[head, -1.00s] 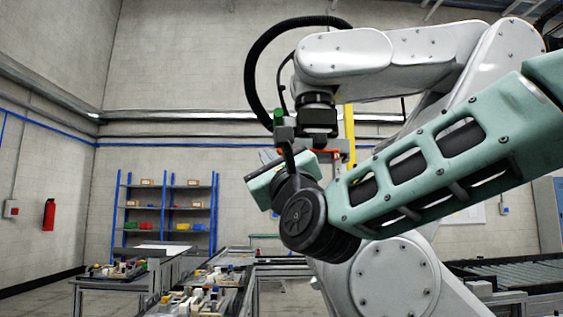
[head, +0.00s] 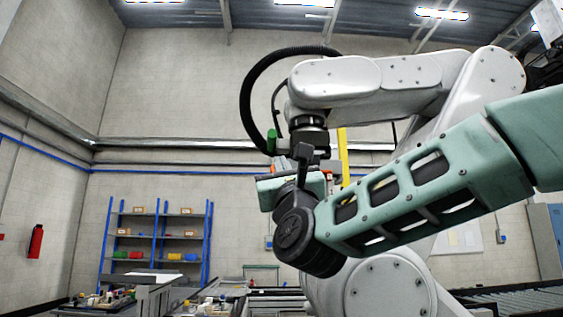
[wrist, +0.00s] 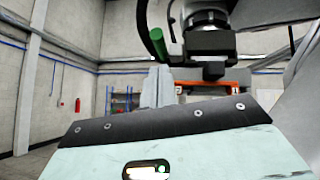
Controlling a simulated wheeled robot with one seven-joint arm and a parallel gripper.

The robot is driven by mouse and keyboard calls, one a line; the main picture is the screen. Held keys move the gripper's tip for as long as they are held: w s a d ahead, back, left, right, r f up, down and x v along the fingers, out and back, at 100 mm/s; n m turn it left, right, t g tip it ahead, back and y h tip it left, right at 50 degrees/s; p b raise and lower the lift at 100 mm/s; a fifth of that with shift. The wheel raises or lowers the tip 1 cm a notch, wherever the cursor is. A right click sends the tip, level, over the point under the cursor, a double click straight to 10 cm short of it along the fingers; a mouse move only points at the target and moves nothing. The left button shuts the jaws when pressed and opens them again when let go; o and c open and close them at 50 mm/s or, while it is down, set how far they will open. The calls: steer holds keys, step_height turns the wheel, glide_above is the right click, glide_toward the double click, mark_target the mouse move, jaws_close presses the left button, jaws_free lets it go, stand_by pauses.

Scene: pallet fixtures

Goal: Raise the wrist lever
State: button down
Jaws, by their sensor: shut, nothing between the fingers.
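The wrist lever, a short green handle (head: 271,140), stands nearly upright at the left of the white robot's dark wrist. It also shows in the wrist view as a tilted green bar (wrist: 163,42) beside the dark flange. There seems to be a gap between fingers and handle; the depth is hard to judge.
The large white robot arm (head: 385,78) fills the right behind my arm. A black hose (head: 246,95) loops left of its wrist. A blue shelf (head: 157,235) and cluttered workbenches (head: 105,300) stand far behind. Open air lies left of the wrist.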

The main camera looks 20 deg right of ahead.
mark_target(273, 142)
steer(key=p+x, duration=0.2)
steer(key=x, duration=0.5)
steer(key=shift+w+r, duration=0.1)
steer(key=shift+w+r+p, duration=0.1)
steer(key=shift+p, duration=0.2)
